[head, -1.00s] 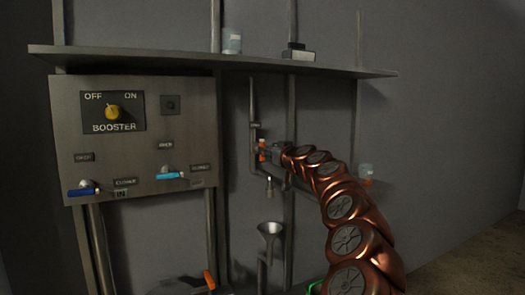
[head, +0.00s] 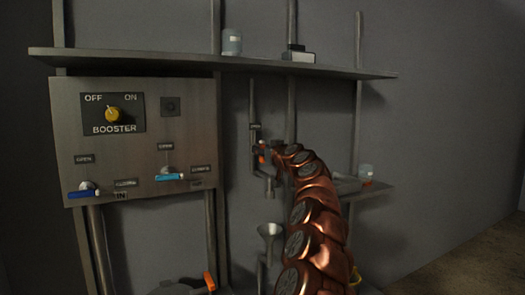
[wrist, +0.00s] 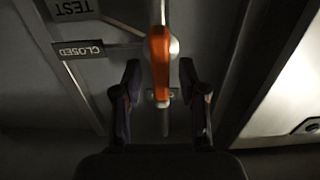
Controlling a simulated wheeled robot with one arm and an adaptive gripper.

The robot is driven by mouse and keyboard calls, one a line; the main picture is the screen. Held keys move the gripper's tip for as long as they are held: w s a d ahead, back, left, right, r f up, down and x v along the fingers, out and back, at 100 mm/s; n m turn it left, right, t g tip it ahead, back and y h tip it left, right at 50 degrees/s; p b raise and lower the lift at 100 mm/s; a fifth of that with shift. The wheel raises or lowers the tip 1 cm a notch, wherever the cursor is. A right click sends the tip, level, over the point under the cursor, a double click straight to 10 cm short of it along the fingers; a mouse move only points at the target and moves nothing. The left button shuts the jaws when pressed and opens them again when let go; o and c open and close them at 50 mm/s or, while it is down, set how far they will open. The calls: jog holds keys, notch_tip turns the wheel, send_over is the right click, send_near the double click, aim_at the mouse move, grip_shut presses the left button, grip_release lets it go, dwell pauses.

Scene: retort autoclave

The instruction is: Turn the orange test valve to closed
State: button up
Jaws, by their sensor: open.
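The orange test valve handle (wrist: 160,58) is in the upper middle of the wrist view, its long side running up and down the picture. My gripper (wrist: 159,78) is open, with one dark finger on each side of the handle's lower end. Gaps show between the handle and both fingers. In the head view only a little of the orange handle (head: 261,157) shows beside my gripper (head: 271,156), and my arm covers part of the pipework behind. A CLOSED label (wrist: 82,49) and a TEST label (wrist: 73,8) appear upside down at the left of the wrist view.
A panel (head: 140,100) with a yellow booster knob and two blue-handled valves is at left. A shelf (head: 190,62) runs above the valve. A funnel (head: 270,231) is below it, and another orange handle (head: 210,281) is at the bottom.

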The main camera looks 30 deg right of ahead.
jog(key=shift+w, duration=0.15)
jog(key=shift+c, duration=0.3)
grip_shut()
